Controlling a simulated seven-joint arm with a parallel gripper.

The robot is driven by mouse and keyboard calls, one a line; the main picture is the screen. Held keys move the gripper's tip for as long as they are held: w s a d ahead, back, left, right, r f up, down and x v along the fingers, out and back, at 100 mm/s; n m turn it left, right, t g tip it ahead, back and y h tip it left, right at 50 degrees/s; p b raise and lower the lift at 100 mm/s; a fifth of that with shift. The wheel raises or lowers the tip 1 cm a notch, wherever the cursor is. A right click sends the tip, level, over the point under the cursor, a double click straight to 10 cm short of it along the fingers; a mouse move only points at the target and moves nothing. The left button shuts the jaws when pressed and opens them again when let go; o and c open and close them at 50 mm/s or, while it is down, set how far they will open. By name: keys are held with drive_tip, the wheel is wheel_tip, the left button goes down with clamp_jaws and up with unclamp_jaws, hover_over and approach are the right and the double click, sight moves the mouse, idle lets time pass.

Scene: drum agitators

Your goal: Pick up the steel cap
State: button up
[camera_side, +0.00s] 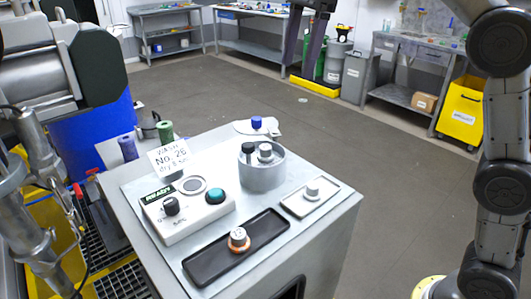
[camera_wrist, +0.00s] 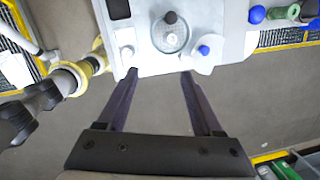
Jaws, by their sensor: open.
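A small grey, steel-looking cap (camera_side: 312,187) stands upright on a small light tray (camera_side: 296,208) at the right of the bench top. It also shows in the wrist view (camera_wrist: 127,51). Another grey capped piece (camera_side: 265,151) stands in a round grey cup (camera_side: 262,178), beside a black-topped piece (camera_side: 247,149). I cannot tell for certain which grey piece is the steel cap. My gripper (camera_side: 295,77) is open and empty, with its long dark fingers pointing down, high above and behind the bench. In the wrist view its fingertips (camera_wrist: 159,73) are apart near the bench edge.
A black tray (camera_side: 215,262) holds a white and orange cap (camera_side: 238,236). A control box (camera_side: 188,214) with a knob and a teal button is left of the cup. A blue-topped piece (camera_side: 257,122) stands on a plate at the back corner.

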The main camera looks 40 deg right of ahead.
drive_tip(key=w+a+f, duration=0.2)
drive_tip(key=w+f, duration=0.2)
drive_tip(key=g, duration=0.1)
hover_over(265, 146)
drive_tip(key=f, duration=0.9)
drive_tip(key=shift+s+d, duration=0.1)
drive_tip(key=shift+s, duration=0.3)
drive_tip(key=shift+w+f, duration=0.15)
drive_tip(key=shift+f, duration=1.25)
drive_tip(key=shift+w+f, duration=0.15)
drive_tip(key=shift+f, duration=1.2)
clamp_jaws()
